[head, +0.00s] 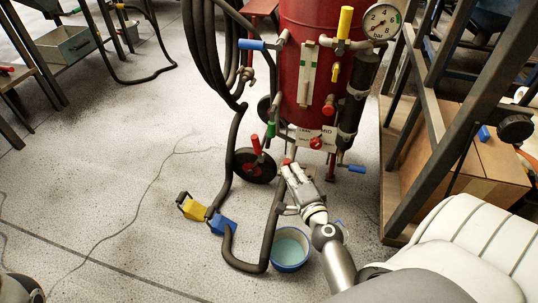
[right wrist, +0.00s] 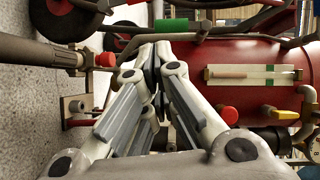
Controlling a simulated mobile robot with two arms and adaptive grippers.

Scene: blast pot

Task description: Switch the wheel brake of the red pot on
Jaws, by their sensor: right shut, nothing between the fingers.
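The red pot (head: 305,70) stands upright at the top centre of the head view; it also fills the right of the right wrist view (right wrist: 235,50). A black wheel with a red hub (head: 254,166) sits at its lower left. A red-handled lever (head: 256,145) stands just above that wheel, beside a green handle (head: 270,130). I cannot tell which part is the wheel brake. My right gripper (head: 291,170) is shut and empty, low in front of the pot, close to a small red knob (right wrist: 105,60). Contact is unclear. My left gripper is not in view.
A black hose (head: 268,225) and a blue bucket (head: 290,249) are beside my right forearm. Yellow and blue couplings (head: 205,213) lie on the floor. A metal frame (head: 455,105) and cardboard box (head: 495,165) bound the right side. The left floor is mostly clear.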

